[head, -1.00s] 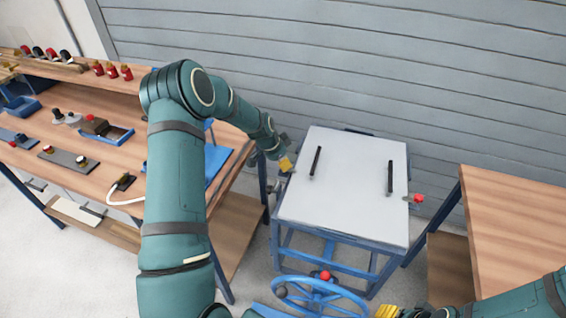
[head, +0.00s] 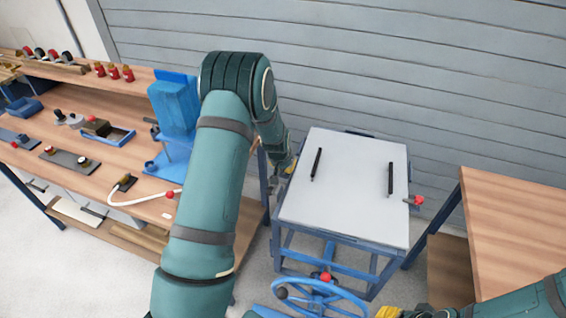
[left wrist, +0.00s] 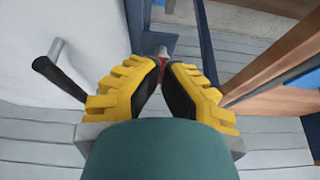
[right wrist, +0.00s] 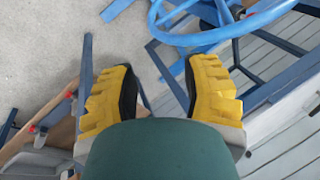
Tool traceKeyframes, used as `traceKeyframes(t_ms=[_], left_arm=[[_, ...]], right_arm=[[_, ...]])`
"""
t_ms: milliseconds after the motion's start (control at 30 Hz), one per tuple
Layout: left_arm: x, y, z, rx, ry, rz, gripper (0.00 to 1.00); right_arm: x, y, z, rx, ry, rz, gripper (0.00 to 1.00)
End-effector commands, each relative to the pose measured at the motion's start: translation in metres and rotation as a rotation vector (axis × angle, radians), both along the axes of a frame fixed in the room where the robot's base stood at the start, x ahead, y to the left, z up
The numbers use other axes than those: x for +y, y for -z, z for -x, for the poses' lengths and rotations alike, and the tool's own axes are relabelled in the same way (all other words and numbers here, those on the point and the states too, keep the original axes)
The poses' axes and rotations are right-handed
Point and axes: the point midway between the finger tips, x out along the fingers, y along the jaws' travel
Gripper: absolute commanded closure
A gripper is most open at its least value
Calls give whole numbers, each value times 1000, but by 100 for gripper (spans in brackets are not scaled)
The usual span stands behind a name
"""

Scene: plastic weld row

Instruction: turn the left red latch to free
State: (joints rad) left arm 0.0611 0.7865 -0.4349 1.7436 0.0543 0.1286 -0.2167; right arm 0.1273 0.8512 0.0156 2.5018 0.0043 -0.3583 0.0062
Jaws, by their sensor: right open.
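The left red latch (left wrist: 163,60) shows in the left wrist view between the tips of my left gripper (left wrist: 163,72). The fingers are drawn in close on both sides of it and appear shut on it. In the head view my left gripper (head: 287,168) is at the left edge of the white-topped frame (head: 345,215), and the latch is hidden there. The other red latch (head: 415,200) sticks out at the frame's right edge. My right gripper (right wrist: 160,85) is open and empty; its yellow fingers also show low in the head view (head: 388,311).
Two black handles (head: 316,164) (head: 390,179) stand on the white top. A blue handwheel (head: 345,294) is in front of the frame. A workbench with a blue machine (head: 172,110) stands left; a wooden table (head: 515,215) stands right. A grey wall is behind.

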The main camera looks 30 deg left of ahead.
Motion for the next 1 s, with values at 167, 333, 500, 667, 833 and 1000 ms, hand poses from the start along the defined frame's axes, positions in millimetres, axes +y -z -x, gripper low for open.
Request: traceKeyframes(t_ms=[167,333,500,667,833,1000], left_arm=[[-9,0,-5,-7,11,6,41],[-6,-1,-5,-8,9,2,41],[-5,-3,-4,-10,9,1,41],[-7,-19,1,-12,9,0,41],[-11,-50,14,-14,11,0,41],[-16,-80,27,-12,12,2,41]], right_arm=[[0,0,0,-1,0,0,53],[0,0,0,-1,0,0,53],[0,0,0,-1,0,0,53],[0,0,0,-1,0,0,53],[0,0,0,-1,0,0,53],[0,0,0,-1,0,0,53]])
